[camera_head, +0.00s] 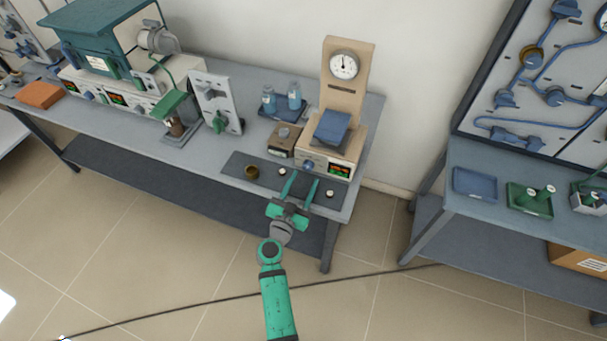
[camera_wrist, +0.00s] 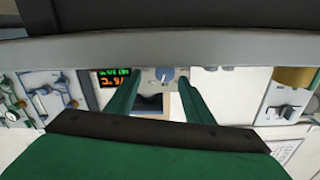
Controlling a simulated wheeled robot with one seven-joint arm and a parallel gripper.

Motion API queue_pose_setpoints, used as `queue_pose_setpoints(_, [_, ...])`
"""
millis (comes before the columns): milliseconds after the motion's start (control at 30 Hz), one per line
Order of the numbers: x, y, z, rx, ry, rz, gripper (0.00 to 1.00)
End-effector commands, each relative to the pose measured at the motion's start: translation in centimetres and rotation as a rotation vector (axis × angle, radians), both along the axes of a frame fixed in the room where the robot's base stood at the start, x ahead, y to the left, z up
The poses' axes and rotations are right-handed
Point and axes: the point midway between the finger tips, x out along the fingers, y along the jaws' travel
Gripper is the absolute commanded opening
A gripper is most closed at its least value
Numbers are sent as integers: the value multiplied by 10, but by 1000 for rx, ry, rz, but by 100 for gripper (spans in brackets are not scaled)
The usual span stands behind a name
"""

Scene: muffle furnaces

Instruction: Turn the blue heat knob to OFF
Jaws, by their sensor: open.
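A cream bench unit (camera_head: 345,155) stands near the right end of the table. A blue knob (camera_head: 308,166) is on its front panel, left of a display (camera_head: 340,170) with green and red digits. My gripper (camera_head: 302,181) is open and empty, its fingers pointing at the panel from the front. In the wrist view the blue knob (camera_wrist: 165,74) shows between the two green fingers, with a pale pointer line on its face. The lit display (camera_wrist: 113,78) is left of it in this view. Contact with the knob cannot be told. Panel markings are too small to read.
A dark mat (camera_head: 238,167) with a brass cup (camera_head: 252,172) and small white-topped pieces lies under and beside my gripper. A small brown device (camera_head: 283,138) stands left of the unit. A teal furnace (camera_head: 105,40) is farther left. Floor in front is mostly clear.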

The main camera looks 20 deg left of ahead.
Motion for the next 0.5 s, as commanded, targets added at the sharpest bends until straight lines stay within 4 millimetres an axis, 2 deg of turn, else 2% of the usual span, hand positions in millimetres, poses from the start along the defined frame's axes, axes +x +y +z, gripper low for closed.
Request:
queue_pose_setpoints(200, [24,9,0,0,-1,15,48])
queue_pose_setpoints(500, [32,10,0,1,0,17,48])
